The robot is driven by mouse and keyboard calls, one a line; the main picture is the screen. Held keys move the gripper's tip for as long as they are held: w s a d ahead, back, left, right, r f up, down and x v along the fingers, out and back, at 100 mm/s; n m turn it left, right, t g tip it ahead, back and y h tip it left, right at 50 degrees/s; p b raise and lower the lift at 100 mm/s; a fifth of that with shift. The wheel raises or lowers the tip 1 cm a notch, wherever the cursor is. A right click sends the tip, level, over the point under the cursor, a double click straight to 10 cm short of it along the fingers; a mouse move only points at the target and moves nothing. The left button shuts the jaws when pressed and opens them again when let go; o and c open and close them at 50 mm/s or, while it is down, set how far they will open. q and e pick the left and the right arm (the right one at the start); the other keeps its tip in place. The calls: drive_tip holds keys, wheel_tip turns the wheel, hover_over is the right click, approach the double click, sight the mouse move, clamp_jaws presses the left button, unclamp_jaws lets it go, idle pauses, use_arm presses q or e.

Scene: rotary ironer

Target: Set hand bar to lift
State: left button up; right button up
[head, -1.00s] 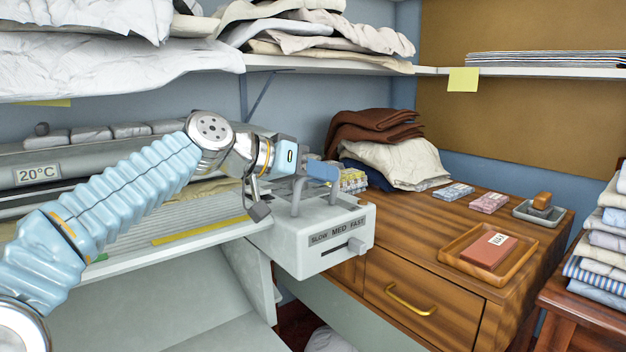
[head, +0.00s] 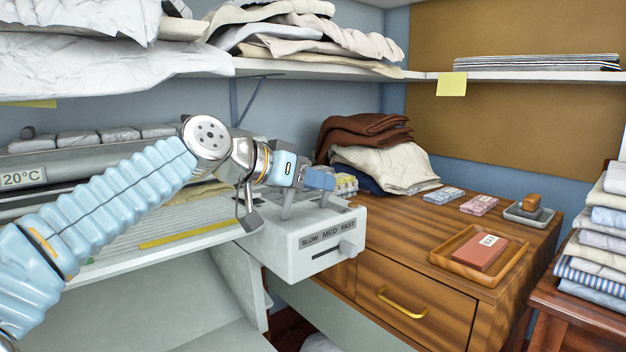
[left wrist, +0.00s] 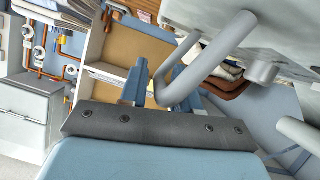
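The hand bar (head: 287,205) is a grey bent bar on top of the white control box (head: 300,240) at the ironer's right end. In the head view its top is largely hidden by my left gripper (head: 318,179). The left wrist view shows the bar (left wrist: 215,58) large and close, its bend between the blue fingers of my left gripper (left wrist: 160,85). The box front has a SLOW MED FAST label (head: 328,236) and a slider knob (head: 346,247). My right gripper is not in view.
A wooden cabinet (head: 410,270) stands right of the box, with a tray (head: 445,262), small packs and folded cloth (head: 390,165) on top. A shelf of linen (head: 300,68) hangs above. Folded shirts (head: 600,250) stand at the far right.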

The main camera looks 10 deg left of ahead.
use_arm(q)
drive_tip(key=shift+o, duration=0.5)
drive_tip(key=b+v, duration=0.1)
drive_tip(key=v, duration=1.2)
drive_tip(key=shift+s+a+r, duration=0.25)
